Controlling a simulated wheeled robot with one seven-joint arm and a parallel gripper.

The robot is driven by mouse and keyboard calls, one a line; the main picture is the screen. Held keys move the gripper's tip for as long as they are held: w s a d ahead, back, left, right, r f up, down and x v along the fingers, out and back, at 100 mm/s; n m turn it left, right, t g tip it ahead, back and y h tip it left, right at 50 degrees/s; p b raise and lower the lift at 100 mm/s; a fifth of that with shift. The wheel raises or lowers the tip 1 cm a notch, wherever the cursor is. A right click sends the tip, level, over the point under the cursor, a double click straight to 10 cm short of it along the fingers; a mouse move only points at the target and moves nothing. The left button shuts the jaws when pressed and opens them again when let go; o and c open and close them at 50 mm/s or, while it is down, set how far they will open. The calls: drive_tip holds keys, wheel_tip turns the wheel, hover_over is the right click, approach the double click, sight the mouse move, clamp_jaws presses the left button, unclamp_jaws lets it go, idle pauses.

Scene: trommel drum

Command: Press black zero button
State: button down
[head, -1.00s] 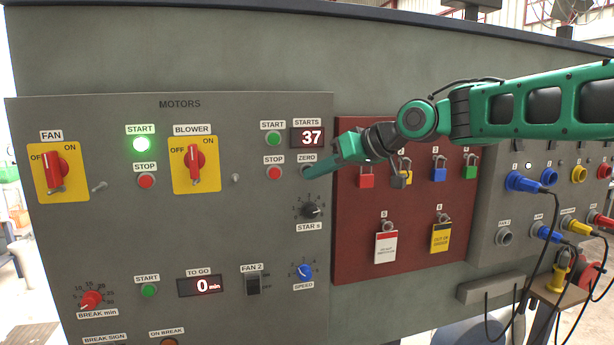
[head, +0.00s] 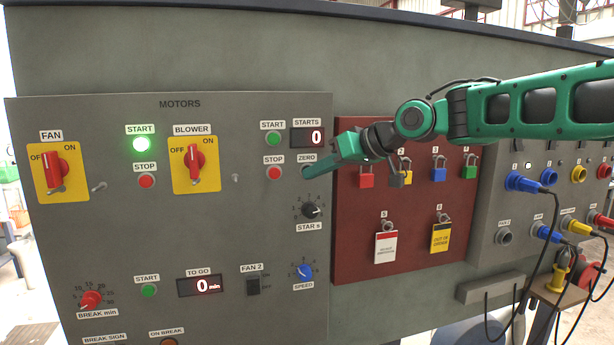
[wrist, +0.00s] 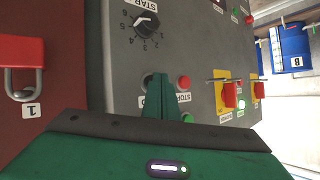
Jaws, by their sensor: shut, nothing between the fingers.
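The ZERO label (head: 307,158) sits under the STARTS display (head: 307,137), which reads 0. In the wrist view my gripper's closed fingers (wrist: 158,95) point at the panel beside the red stop button (wrist: 183,82). I cannot tell from the pictures how far the button is pushed in.
Left of my fingertips are a red STOP button (head: 274,173) and a green START button (head: 273,138). The star knob (head: 311,211) is below. A dark red board (head: 350,240) with several padlocks stands to the right, under my arm.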

drive_tip(key=shift+s+d, duration=0.25)
drive_tip(key=shift+s, duration=0.5)
drive_tip(key=shift+s+d, duration=0.25)
drive_tip(key=shift+s, duration=0.55)
drive_tip(key=shift+s+d, duration=0.2)
drive_tip(key=shift+s, duration=0.6)
drive_tip(key=shift+s+d, duration=0.25)
drive_tip(key=shift+s, duration=0.55)
drive_tip(key=s+d+f+m+g+h, duration=0.1)
drive_tip(key=s+d+f+m+h, duration=0.25)
drive_tip(key=d+f, duration=0.4)
drive_tip(key=s+d+f+m+h, duration=0.2)
drive_tip(key=s+d+f, duration=0.2)
drive_tip(key=d, duration=0.7)
drive_tip(key=s+d+f+m+g+h, duration=0.1)
drive_tip(key=s+d+f+m+h, duration=0.2)
drive_tip(key=d+f, duration=0.45)
drive_tip(key=s+d+f+m+g, duration=0.2)
drive_tip(key=s+d, duration=0.4)
drive_tip(key=s, duration=0.6)
drive_tip(key=s+d+f+m+g+h, duration=0.1)
drive_tip(key=s+d+f+m+g, duration=0.2)
drive_tip(key=s+f, duration=0.4)
drive_tip(key=s+d+m, duration=0.1)
drive_tip(key=s+d, duration=0.1)
drive_tip(key=s, duration=0.3)
drive_tip(key=shift+d, duration=0.4)
